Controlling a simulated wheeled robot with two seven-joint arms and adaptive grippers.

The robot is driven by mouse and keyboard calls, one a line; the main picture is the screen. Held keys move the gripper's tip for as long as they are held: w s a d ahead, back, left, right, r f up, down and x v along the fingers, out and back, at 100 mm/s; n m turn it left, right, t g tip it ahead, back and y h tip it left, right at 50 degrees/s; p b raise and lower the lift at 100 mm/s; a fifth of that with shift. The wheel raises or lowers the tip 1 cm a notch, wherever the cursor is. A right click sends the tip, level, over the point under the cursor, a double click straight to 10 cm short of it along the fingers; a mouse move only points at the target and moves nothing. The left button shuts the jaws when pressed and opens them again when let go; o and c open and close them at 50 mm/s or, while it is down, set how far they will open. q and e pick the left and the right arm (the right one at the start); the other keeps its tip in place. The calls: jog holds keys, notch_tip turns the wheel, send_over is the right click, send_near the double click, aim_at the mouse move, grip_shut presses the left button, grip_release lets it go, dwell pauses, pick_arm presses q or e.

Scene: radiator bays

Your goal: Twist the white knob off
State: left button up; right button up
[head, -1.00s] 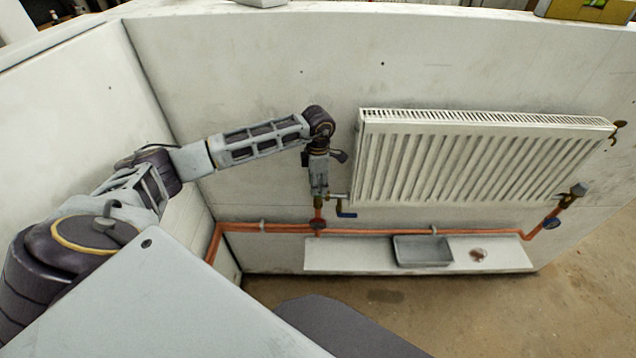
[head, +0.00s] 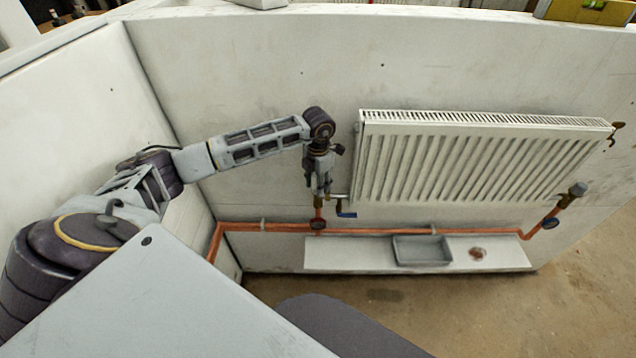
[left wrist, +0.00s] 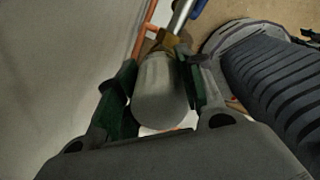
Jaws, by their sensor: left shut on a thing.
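The white knob (left wrist: 160,92) sits between the two fingers of my left gripper in the left wrist view, above a brass valve body (left wrist: 166,42). My left gripper (left wrist: 162,95) is shut on it, one finger on each side. In the head view my left gripper (head: 319,190) points down at the radiator's left lower corner and hides the knob. The knob appears still in line with the valve; whether its thread is loose cannot be seen. My right gripper is not in view.
The white radiator (head: 470,155) hangs just right of my gripper. A grey tray (head: 422,262) stands on a white board (head: 340,256). A grey-capped valve (head: 578,189) is at the radiator's right.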

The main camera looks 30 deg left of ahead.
pick_arm(q)
jog(key=shift+s+f+n, duration=0.1)
jog(key=shift+f+n, duration=0.05)
jog(key=shift+n, duration=0.55)
jog(key=shift+s+f+n, duration=0.1)
jog(key=shift+n, duration=0.6)
jog(key=shift+w+r+p, duration=0.15)
jog(key=shift+r+p, duration=0.15)
jog(key=shift+p, duration=0.05)
jog(key=shift+w+r, duration=0.15)
jog(key=shift+r, duration=0.15)
jog(key=shift+w+r, duration=0.1)
jog(key=shift+r, duration=0.3)
jog(key=o, duration=1.2)
jog(key=shift+c, duration=0.2)
